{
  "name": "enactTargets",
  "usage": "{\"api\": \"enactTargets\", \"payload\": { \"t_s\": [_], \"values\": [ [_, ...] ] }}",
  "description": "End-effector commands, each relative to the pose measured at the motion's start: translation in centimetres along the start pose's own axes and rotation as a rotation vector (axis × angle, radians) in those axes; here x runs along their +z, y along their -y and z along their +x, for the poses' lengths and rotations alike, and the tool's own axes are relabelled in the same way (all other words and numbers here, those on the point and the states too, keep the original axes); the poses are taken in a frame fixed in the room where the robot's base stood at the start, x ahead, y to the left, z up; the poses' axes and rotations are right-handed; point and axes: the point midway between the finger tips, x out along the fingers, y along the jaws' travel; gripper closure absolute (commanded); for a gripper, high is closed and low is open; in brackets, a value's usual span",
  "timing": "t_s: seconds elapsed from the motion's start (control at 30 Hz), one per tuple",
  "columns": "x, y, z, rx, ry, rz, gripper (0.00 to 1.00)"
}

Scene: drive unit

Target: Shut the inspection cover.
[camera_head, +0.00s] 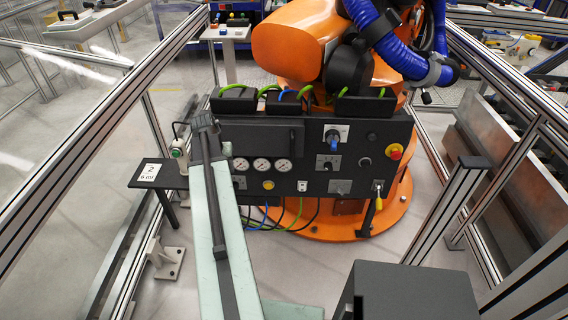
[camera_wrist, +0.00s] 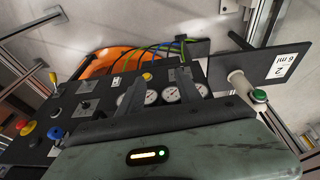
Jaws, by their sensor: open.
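The black control panel (camera_head: 360,150) stands in front of the orange robot. At its upper left is a dark rectangular flap (camera_head: 258,134), which looks like the inspection cover, with a bar-like handle (camera_head: 292,142) at its right side. I cannot tell how far it stands open. My gripper (camera_head: 204,124) is at the panel's left end, left of the flap; I cannot tell whether it touches. In the wrist view my gripper (camera_wrist: 158,86) has two dark fingers apart with nothing between them, seen against the gauges. The cover is not clearly visible there, likely hidden by my gripper's body.
Round white gauges (camera_head: 262,164), switches and a red emergency button (camera_head: 395,152) are on the panel. A small shelf (camera_head: 160,174) marked 2 and a green-topped button (camera_head: 179,150) stand at left. Metal frame posts (camera_head: 448,210) flank the space. Cables hang below the panel.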

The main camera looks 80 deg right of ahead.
Motion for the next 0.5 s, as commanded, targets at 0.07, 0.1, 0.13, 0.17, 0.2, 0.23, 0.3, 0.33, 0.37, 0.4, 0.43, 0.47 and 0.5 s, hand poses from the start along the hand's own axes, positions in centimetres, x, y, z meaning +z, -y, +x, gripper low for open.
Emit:
{"api": "enactTargets", "payload": {
  "t_s": [0.07, 0.1, 0.13, 0.17, 0.2, 0.23, 0.3, 0.33, 0.37, 0.4, 0.43, 0.47, 0.5],
  "values": [
    [-3.1, -8.4, 1.0, 0.044, -0.020, 0.154, 0.59],
    [-3.9, -11.9, 1.3, 0.061, -0.029, 0.218, 0.59],
    [-4.3, -14.3, 1.5, 0.074, -0.035, 0.259, 0.59],
    [-4.7, -16.4, 1.6, 0.085, -0.041, 0.296, 0.59],
    [-5.0, -18.8, 1.8, 0.098, -0.049, 0.338, 0.59],
    [-5.1, -20.3, 1.9, 0.107, -0.053, 0.363, 0.59],
    [-5.6, -22.5, 1.7, 0.108, -0.071, 0.411, 0.59],
    [-5.9, -23.0, 1.6, 0.099, -0.085, 0.429, 0.59],
    [-6.1, -23.2, 1.5, 0.093, -0.094, 0.439, 0.59],
    [-6.3, -23.2, 1.6, 0.088, -0.102, 0.446, 0.59],
    [-6.3, -23.2, 1.6, 0.085, -0.105, 0.448, 0.59],
    [-6.3, -23.1, 1.6, 0.084, -0.106, 0.448, 0.59],
    [-6.3, -22.9, 1.7, 0.083, -0.106, 0.445, 0.59]
  ]
}}
